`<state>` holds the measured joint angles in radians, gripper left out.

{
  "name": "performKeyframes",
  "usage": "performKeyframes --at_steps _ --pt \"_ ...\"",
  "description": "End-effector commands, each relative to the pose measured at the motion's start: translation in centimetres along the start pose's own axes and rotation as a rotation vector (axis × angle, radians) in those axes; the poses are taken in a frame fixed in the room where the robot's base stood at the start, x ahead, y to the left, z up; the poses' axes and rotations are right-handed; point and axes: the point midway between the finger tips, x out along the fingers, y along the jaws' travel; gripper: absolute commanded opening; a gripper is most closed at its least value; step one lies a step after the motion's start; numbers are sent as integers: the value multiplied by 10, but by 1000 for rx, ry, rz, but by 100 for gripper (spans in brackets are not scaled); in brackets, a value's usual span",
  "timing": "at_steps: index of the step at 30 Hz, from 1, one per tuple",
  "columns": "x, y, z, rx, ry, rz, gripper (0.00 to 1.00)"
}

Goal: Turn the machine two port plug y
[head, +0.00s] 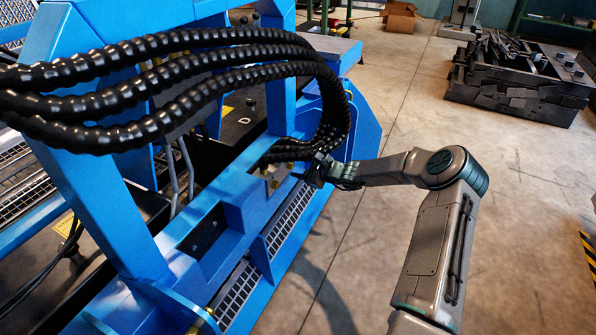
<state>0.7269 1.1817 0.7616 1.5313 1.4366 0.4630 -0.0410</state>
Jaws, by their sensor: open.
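The blue machine (240,205) fills the left and middle of the head view. Thick black ribbed hoses (185,70) arch over it and curve down to a port block (262,180) on its near side. Small brass-coloured fittings show on and near this block. I cannot tell which of them is the port plug, as the hoses and my gripper cover part of that area. My gripper (309,173) is at the right side of the port block, beside the lower hose ends. Its jaws are open, pointing left toward the block. I cannot tell if they touch anything.
Grey concrete floor (400,120) lies free to the right of the machine. A stack of dark metal parts (520,85) stands at the back right. A cardboard box (400,15) is at the far back. A yellow-black striped edge (588,255) shows at the right.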

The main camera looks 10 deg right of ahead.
Motion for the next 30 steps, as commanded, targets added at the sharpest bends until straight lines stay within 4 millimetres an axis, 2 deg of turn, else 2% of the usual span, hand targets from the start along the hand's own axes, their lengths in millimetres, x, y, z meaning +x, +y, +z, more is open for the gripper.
performKeyframes --at_steps 4,14,18,19,30 --pt "13 1 -1 1 -1 0 45" --pt "15 0 0 1 0 1 45" --pt "15 0 0 0 0 1 6" --pt "15 0 0 0 0 1 0" --pt "14 -2 3 32 0 16 0"
